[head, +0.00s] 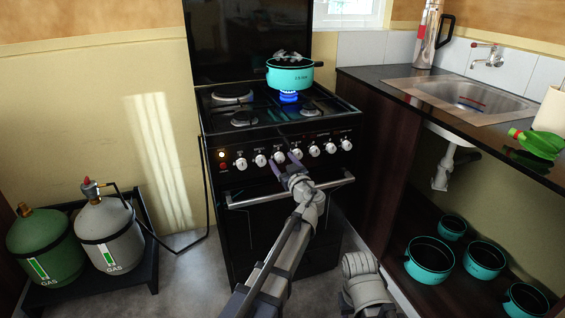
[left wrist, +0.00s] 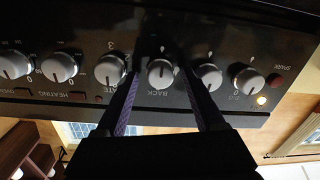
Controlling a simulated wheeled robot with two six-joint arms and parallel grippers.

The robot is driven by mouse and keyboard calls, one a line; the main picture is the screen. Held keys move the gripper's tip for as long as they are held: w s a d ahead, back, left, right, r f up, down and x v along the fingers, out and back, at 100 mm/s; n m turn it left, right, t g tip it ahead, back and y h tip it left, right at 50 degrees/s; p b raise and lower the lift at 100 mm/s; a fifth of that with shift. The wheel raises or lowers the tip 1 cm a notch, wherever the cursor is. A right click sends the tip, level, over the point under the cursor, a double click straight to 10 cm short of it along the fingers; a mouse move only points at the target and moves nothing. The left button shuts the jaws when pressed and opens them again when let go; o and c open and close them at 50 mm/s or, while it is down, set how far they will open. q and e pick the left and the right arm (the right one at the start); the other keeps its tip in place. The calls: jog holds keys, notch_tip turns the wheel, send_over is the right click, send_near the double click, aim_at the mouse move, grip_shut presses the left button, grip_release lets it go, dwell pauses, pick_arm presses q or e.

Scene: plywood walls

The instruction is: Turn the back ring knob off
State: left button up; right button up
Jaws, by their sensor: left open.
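The knob marked BACK (left wrist: 160,73) is white and round on the black stove panel, centred between my left fingers in the left wrist view. In the head view it appears to be the third knob (head: 280,157) from the left. My left gripper (head: 285,161) is open in front of the panel, its purple-padded fingers either side of that knob. In the left wrist view the left gripper (left wrist: 164,76) has a finger on each side; I cannot tell if they touch the knob. A blue flame (head: 289,97) burns under a teal pot (head: 290,77) on the back right burner.
Other white knobs (head: 330,147) flank it closely. The oven handle (head: 290,190) runs below, near my left wrist. Gas bottles (head: 112,235) stand at left. A counter with a sink (head: 455,98) is at right, teal pots (head: 430,260) below it.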

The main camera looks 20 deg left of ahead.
pick_arm(q)
jog(key=shift+c, duration=0.3)
grip_shut()
dwell(0.3)
